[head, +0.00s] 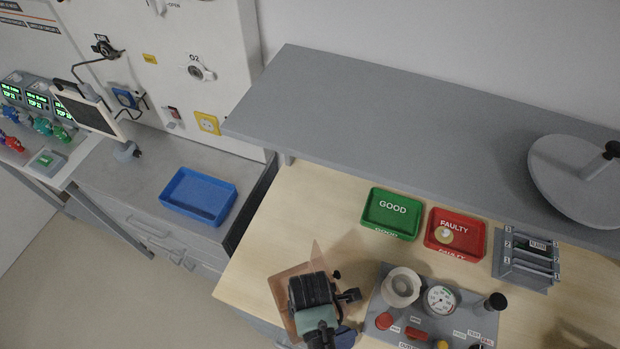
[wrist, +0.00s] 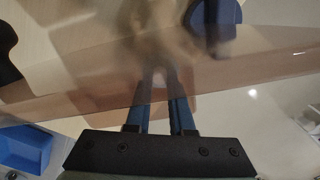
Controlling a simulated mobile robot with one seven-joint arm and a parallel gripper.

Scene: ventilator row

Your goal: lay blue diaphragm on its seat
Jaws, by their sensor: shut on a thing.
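My gripper (wrist: 158,75) shows in the wrist view with its two dark blue-edged fingers close together. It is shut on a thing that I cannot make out. A translucent brown pane (wrist: 60,95) crosses the view at the fingers; in the head view the pane (head: 284,284) shows around my wrist, over the front left of the bench. A rounded blue thing (head: 345,337) is partly hidden beside my wrist; one like it shows beyond the pane in the wrist view (wrist: 215,22). I cannot tell whether it is the diaphragm. I cannot identify the seat.
The test block (head: 459,326) with a white ring (head: 401,286) and a gauge (head: 440,299) stands right of my wrist. Behind are a green GOOD tray (head: 393,232), a red FAULTY tray (head: 434,238) holding a pale disc, and a slotted rack (head: 524,285). A blue tray (head: 198,213) stands left.

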